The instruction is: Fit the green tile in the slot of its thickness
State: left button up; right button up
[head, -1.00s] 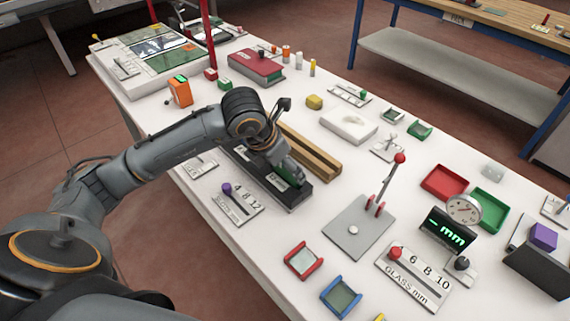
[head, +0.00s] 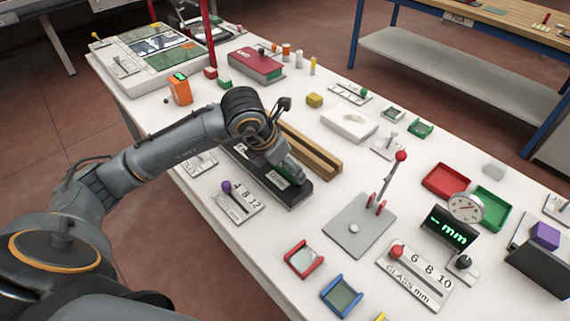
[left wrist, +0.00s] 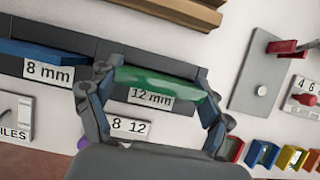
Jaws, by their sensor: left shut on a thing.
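The green tile (left wrist: 160,82) is between the fingers of my left gripper (left wrist: 157,74) in the left wrist view. It lies along the dark slot block (left wrist: 88,45), directly above the 12 mm label (left wrist: 151,96). I cannot tell how deep it sits in the slot, because the tile covers the opening. In the head view my left gripper (head: 284,174) is low over the near end of the block (head: 297,196). A blue tile (left wrist: 40,52) is at the 8 mm label (left wrist: 48,72), left of the green one. My right gripper is not in view.
A wooden rail (head: 312,150) lies just behind the block. A small plate marked 4, 8, 12 with a purple knob (head: 226,187) lies in front. A grey plate with a red-knobbed lever (head: 359,226) stands to the right. Red (head: 303,259) and blue (head: 341,297) frames lie near the front edge.

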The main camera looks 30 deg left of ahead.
pick_arm(q)
jog(key=o, duration=1.6)
jog(key=shift+o, duration=0.2)
jog(key=v, duration=1.2)
